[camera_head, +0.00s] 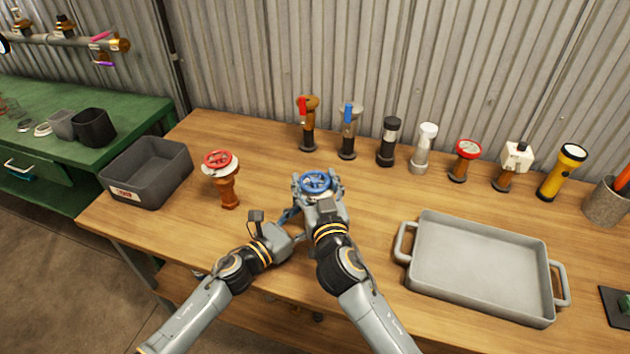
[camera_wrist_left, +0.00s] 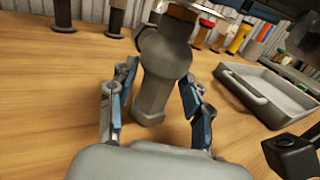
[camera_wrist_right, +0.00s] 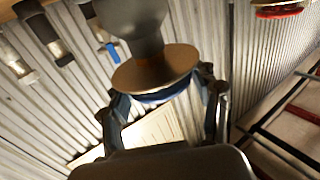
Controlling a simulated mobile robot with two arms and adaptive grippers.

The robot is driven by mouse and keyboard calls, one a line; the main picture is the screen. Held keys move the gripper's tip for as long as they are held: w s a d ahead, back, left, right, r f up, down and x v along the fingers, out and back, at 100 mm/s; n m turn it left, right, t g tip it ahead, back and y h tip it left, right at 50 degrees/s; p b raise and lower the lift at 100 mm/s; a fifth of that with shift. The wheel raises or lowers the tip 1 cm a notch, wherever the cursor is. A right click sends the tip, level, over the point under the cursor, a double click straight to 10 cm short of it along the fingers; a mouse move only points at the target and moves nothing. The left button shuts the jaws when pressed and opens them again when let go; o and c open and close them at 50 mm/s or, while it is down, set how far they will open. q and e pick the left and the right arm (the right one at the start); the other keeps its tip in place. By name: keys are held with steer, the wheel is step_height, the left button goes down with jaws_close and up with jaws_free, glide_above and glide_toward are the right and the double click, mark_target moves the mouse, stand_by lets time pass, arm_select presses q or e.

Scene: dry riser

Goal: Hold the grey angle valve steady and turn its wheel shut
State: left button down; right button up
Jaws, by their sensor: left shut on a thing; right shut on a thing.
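The grey angle valve, with a blue wheel (camera_head: 316,182) on top, stands on the wooden bench. Its grey body (camera_wrist_left: 165,70) shows between the fingers in the left wrist view. My left gripper (camera_head: 291,213) is shut on this body from the left, low down. My right gripper (camera_head: 318,188) is over the valve, its fingers shut on the wheel from either side. In the right wrist view the wheel's blue rim (camera_wrist_right: 165,95) lies between the fingertips, against a brass-coloured disc (camera_wrist_right: 155,68). Most of the body is hidden in the head view.
An orange valve with a red wheel (camera_head: 222,182) stands to the left, beside a dark grey bin (camera_head: 147,172). Several valves and torches line the back of the bench. A grey tray (camera_head: 480,268) lies to the right. Bare wood surrounds the grey valve.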

steer(key=o, duration=1.2)
steer(key=shift+r, duration=0.15)
steer(key=shift+c, duration=0.2)
steer(key=shift+s, duration=0.15)
steer(key=shift+s+d, duration=0.1)
steer(key=shift+s, duration=0.25)
steer(key=v, duration=1.1)
